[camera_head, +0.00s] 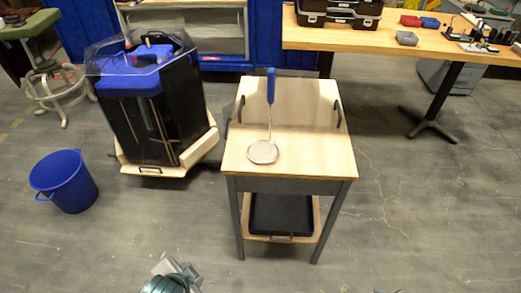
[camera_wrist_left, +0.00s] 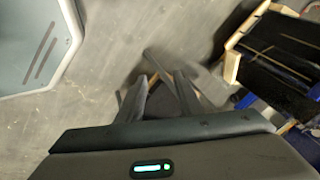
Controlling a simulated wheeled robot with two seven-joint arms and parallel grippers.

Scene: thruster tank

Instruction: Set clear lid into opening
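The black tank (camera_head: 150,115) stands at the left in the head view. A clear lid (camera_head: 95,66) lies at its top, seemingly tilted and overhanging the left side; how it sits in the opening is unclear. A blue piece (camera_head: 130,80) shows under the clear sheet. A dark box that looks like the tank (camera_wrist_left: 285,50) shows at the upper right of the left wrist view. My left gripper (camera_wrist_left: 163,75) has its fingers apart with nothing visibly held; part of that arm shows at the bottom of the head view. My right gripper cannot be made out.
The tank rests on a wooden-edged base (camera_head: 150,170). A wood-topped cart (camera_head: 300,160) holds a blue-handled round skimmer (camera_head: 263,151), with a black tray (camera_head: 283,215) below. A blue bucket (camera_head: 64,181) stands left. A workbench (camera_head: 350,36) is at the back right. Floor in front is clear.

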